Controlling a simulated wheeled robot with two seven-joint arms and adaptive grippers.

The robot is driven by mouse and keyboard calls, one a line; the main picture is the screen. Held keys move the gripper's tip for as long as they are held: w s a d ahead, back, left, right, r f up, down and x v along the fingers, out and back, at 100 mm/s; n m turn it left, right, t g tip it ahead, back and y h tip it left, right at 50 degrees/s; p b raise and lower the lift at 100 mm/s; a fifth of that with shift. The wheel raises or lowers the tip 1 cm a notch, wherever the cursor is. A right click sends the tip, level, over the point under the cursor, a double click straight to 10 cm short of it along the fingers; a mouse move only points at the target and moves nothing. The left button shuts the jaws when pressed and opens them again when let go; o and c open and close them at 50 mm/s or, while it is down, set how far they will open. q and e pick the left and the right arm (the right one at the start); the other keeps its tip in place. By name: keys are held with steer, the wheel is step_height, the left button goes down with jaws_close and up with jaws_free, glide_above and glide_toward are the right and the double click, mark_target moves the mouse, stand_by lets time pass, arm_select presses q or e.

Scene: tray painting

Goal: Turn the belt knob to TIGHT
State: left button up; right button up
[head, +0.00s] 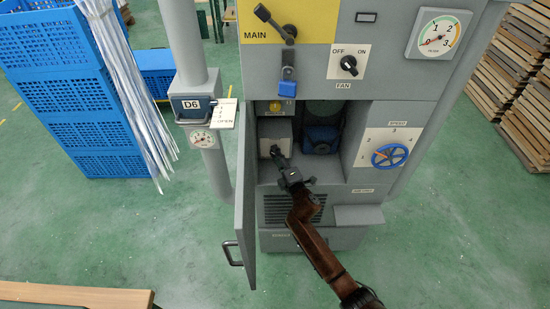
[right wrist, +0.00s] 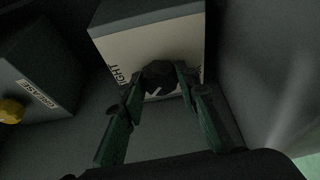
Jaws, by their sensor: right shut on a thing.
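The belt knob (right wrist: 158,75) is black with a short white mark, on the face of a pale box (right wrist: 125,48) inside the open cabinet. The word TIGHT (right wrist: 117,70) is printed left of the knob in the right wrist view. Other lettering below the knob is partly hidden. My right gripper (right wrist: 160,82) is shut on the knob, one finger on each side. In the head view my right gripper (head: 277,154) reaches into the cabinet to the pale box (head: 273,132); the knob is mostly hidden there. My left gripper is not in view.
The open cabinet door (head: 245,210) stands left of my right arm. A grease box (right wrist: 38,70) with a yellow knob (right wrist: 11,111) is near the gripper. A blue unit (head: 321,140) stands right inside the cabinet. A blue speed wheel (head: 389,156) is farther right.

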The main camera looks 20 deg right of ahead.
steer(key=m+b, duration=0.2)
steer(key=shift+f+m+t+b, duration=0.35)
steer(key=shift+f+m+t, duration=0.05)
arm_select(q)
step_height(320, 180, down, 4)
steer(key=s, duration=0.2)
arm_select(e)
steer(key=shift+m, duration=0.3)
steer(key=shift+a+m+t+b, duration=0.1)
steer(key=shift+m+t+b, duration=0.5)
steer(key=shift+m+b, duration=0.5)
steer(key=m+t+h+b, duration=0.1)
steer(key=m+b, duration=0.1)
steer(key=m, duration=0.1)
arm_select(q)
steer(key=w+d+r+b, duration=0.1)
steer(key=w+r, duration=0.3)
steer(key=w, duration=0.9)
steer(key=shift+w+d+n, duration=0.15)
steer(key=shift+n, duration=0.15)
arm_select(e)
steer(key=shift+m+h, duration=0.4)
steer(key=shift+m, duration=0.5)
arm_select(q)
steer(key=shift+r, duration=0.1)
arm_select(e)
steer(key=shift+r, duration=0.1)
steer(key=o, duration=1.2)
steer(key=shift+c, duration=0.2)
